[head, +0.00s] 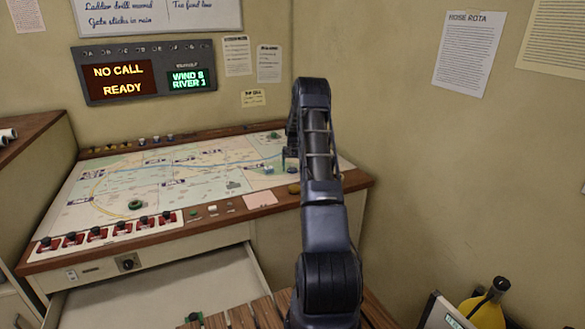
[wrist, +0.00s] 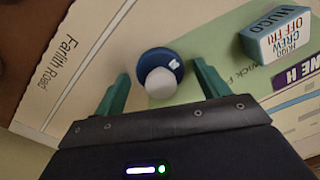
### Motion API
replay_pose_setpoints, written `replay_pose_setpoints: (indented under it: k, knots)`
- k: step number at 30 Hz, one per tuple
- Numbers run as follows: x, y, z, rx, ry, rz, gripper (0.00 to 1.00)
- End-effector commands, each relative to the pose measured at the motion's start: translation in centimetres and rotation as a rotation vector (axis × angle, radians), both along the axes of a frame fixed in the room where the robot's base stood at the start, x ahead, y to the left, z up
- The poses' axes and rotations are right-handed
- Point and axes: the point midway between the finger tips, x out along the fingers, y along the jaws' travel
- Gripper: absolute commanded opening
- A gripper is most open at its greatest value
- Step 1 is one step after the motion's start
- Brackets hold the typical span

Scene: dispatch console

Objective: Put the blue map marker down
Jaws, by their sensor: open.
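The blue map marker (wrist: 174,60), a round blue base with a white knob and a small white emblem, shows in the wrist view. It appears to stand on the printed map, by a pale road strip. My gripper (wrist: 160,76) is open, with one teal finger on each side of the marker. A small gap shows between the marker and each finger. In the head view my gripper (head: 291,158) is over the right part of the map table (head: 160,182). My arm hides much of that area, and I cannot make out the marker there.
A green round piece (head: 135,205) lies on the map's near left. Red switches (head: 97,232) line the front edge. An open drawer (head: 160,290) juts out below.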

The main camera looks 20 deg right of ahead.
Motion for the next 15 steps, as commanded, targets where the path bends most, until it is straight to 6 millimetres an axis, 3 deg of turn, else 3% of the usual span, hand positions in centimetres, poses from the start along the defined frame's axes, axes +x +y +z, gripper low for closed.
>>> replay_pose_setpoints:
  k: [8,15]
  knots:
    - [0.0,0.0,1.4,-0.001,-0.002,0.0,0.74]
    - [0.0,-0.1,5.8,0.0,-0.003,0.0,0.74]
